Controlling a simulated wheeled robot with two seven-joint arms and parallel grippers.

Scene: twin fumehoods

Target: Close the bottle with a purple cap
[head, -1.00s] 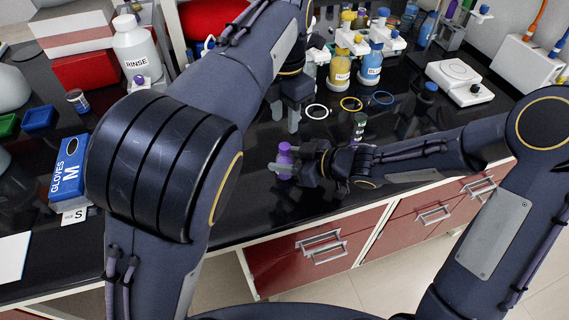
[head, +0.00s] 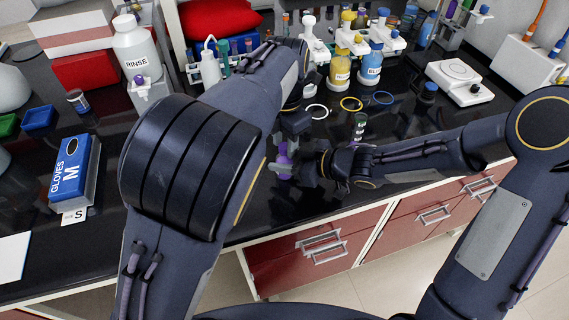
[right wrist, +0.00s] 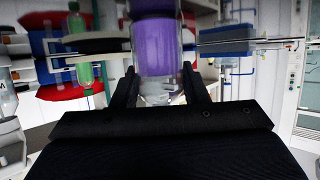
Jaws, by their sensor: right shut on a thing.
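The bottle (head: 284,163) is clear with purple in it or around it, and stands roughly upright over the front of the black bench. My right gripper (head: 300,166) is shut on it from the right. In the right wrist view the bottle (right wrist: 166,45) sits between the two fingers, with a clear lower part below the purple; its top is out of frame. My left gripper (head: 291,138) points down at the bottle's top, where a small purple piece shows. It is too small to tell whether the left fingers are open, or whether they touch that piece.
Yellow (head: 341,70) and blue (head: 370,62) bottles stand behind, with coloured rings on the bench before them. A white device (head: 460,82) is at the right. A RINSE bottle (head: 135,48) and a blue glove box (head: 75,168) are at the left. The bench's front edge is close.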

